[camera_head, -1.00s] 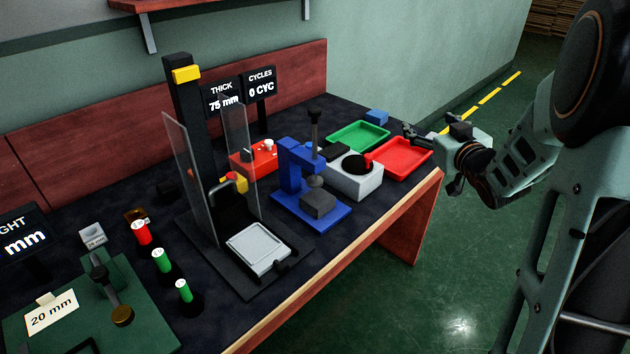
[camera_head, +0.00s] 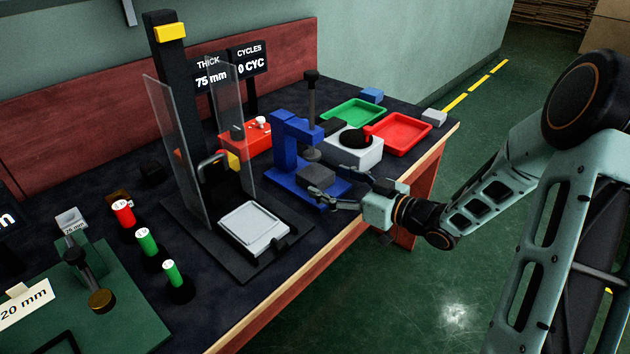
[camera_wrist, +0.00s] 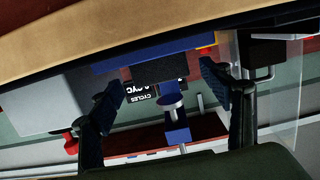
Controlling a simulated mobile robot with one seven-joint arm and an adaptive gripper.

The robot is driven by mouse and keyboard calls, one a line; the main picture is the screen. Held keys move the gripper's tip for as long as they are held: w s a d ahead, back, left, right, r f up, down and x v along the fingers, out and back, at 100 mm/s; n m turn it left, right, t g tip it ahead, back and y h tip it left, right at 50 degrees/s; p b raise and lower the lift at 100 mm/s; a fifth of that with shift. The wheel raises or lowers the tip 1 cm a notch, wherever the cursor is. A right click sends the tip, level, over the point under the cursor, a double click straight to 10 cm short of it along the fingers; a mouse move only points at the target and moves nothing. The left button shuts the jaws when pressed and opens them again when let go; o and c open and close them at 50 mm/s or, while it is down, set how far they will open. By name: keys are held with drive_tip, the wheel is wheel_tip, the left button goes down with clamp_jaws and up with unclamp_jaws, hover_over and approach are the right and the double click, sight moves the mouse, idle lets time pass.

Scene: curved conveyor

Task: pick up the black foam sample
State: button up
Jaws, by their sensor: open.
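A dark grey-black block (camera_head: 316,177), which looks like the foam sample, lies on the base of the blue press (camera_head: 290,160), below its round plunger. In the wrist view, which looks upside down, the dark block (camera_wrist: 146,75) shows between my fingers, further off. My gripper (camera_head: 349,191) is open and empty, at the table's front edge just right of the press base. Its fingers point left toward the block; I see no contact. The wrist view also shows the open gripper (camera_wrist: 160,90).
A tester with clear side panels (camera_head: 158,140) and a grey plate (camera_head: 254,226) stands to the left. The wooden front edge (camera_head: 290,287) is close.

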sight(315, 173)
drive_tip(key=b+x, duration=0.1)
drive_tip(key=x, duration=0.4)
drive_tip(key=shift+w+a+r+b, duration=0.1)
drive_tip(key=shift+a+b, duration=0.1)
drive_tip(key=shift+b, duration=0.2)
drive_tip(key=c, duration=0.9)
drive_tip(key=shift+r, duration=0.2)
wheel_tip(315, 173, up, 4)
drive_tip(key=shift+d+p, duration=0.1)
drive_tip(key=shift+p, duration=1.05)
drive_tip(key=w+d+f+p+v, duration=0.1)
drive_tip(key=f+v, duration=0.1)
drive_tip(key=v, duration=0.8)
drive_tip(key=w+d+f+p+v, duration=0.1)
drive_tip(key=p+v, duration=0.1)
drive_tip(key=v, duration=0.9)
drive_tip(key=r+m+t+h+p, duration=0.1)
drive_tip(key=r+p, duration=0.6)
drive_tip(key=p, duration=0.2)
drive_tip(key=r+m+t+h+p, duration=0.1)
drive_tip(key=r+m+h+p, duration=0.1)
drive_tip(key=r+p, duration=0.4)
drive_tip(key=r+m+t+h+p, duration=0.1)
drive_tip(key=r+t+h+p, duration=0.1)
drive_tip(key=r+p, duration=0.5)
drive_tip(key=shift+a+r+m+p, duration=0.25)
drive_tip(key=shift+r+m+p, duration=0.05)
drive_tip(key=shift+p, duration=2.75)
